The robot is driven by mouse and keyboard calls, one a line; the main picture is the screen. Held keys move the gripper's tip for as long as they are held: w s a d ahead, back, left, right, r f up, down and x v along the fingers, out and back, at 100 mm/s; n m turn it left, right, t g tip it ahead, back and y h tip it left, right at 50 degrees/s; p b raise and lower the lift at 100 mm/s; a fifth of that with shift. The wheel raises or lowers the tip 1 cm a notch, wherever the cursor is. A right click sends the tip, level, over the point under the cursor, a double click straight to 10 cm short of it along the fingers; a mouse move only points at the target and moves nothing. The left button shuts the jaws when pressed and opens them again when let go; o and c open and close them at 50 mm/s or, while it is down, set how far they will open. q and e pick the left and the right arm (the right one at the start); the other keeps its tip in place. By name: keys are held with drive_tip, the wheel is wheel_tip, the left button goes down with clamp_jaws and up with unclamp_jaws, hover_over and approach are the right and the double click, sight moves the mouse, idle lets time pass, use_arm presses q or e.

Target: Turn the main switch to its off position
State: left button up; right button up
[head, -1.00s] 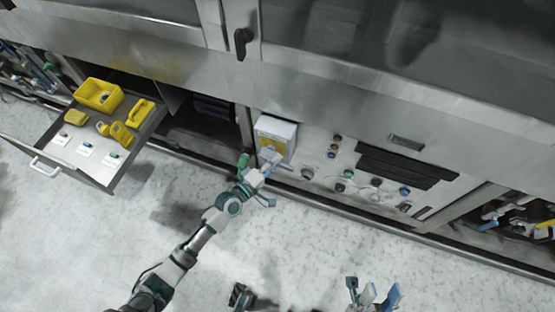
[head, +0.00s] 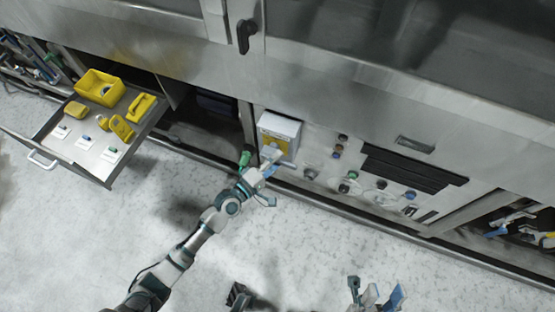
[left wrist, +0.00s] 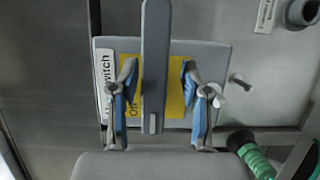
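The main switch is a white-grey box (head: 286,129) with a yellow plate on the machine's lower front. In the left wrist view its long grey handle (left wrist: 155,60) stands upright in front of the yellow plate (left wrist: 174,100), where "Off" can be read. My left gripper (head: 268,163) is at the switch. It also shows in the left wrist view (left wrist: 158,95), open, with one blue-padded finger on each side of the handle and visible gaps between. My right gripper (head: 376,292) is open and empty at the bottom of the head view, well away from the switch.
A green-handled part (head: 245,159) is close beside my left gripper. Knobs and buttons (head: 342,151) sit right of the switch. An open drawer (head: 95,160) with yellow items juts out at left. The pale floor (head: 310,240) is clear.

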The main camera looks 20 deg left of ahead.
use_arm(q)
drive_tip(key=shift+r, duration=0.1)
drive_tip(key=shift+s, duration=0.2)
drive_tip(key=v, duration=1.1)
drive_tip(key=shift+s+a, duration=0.25)
drive_tip(key=shift+a, duration=0.05)
